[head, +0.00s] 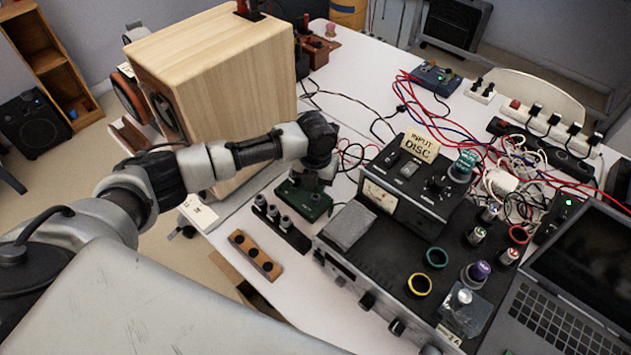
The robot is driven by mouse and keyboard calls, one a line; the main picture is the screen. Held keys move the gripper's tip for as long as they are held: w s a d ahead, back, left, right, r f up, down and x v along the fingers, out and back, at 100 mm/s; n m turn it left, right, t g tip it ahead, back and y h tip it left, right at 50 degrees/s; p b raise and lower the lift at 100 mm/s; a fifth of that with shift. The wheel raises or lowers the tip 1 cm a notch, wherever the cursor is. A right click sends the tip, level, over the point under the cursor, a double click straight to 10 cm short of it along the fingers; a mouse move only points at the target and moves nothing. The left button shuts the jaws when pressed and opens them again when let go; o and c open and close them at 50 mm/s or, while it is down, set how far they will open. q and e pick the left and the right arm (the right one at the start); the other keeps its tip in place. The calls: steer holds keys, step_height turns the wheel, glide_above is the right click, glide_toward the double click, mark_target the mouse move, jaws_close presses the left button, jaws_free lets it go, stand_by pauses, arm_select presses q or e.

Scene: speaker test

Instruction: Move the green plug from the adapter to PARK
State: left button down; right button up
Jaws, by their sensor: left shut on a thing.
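My left gripper (309,179) points down over a small dark green box (303,201) at the table's near left edge, beside the wooden speaker. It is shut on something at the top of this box. The gripper hides what it holds, so I cannot tell whether it is the green plug. A teal-green capped piece (464,164) stands at the back right of the black amplifier (385,245). No label reading PARK or naming the adapter is legible. A wooden block with several round holes (255,256) lies in front of the green box. My right gripper is not in view.
A large wooden speaker (215,75) stands close behind my left arm. A black strip with several silver-topped posts (281,223) lies beside the green box. Red, blue and white cables tangle behind the amplifier. A laptop (575,290) is at the right. The back middle tabletop is mostly clear.

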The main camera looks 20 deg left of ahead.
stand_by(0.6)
arm_select(q)
steer(key=shift+f+b, duration=0.35)
steer(key=shift+f, duration=0.6)
stand_by(0.4)
steer(key=c, duration=1)
jaws_free()
steer(key=shift+o, duration=0.2)
steer(key=shift+r, duration=0.1)
steer(key=shift+r+p, duration=3.65)
steer(key=shift+r, duration=0.15)
steer(key=shift+f, duration=0.1)
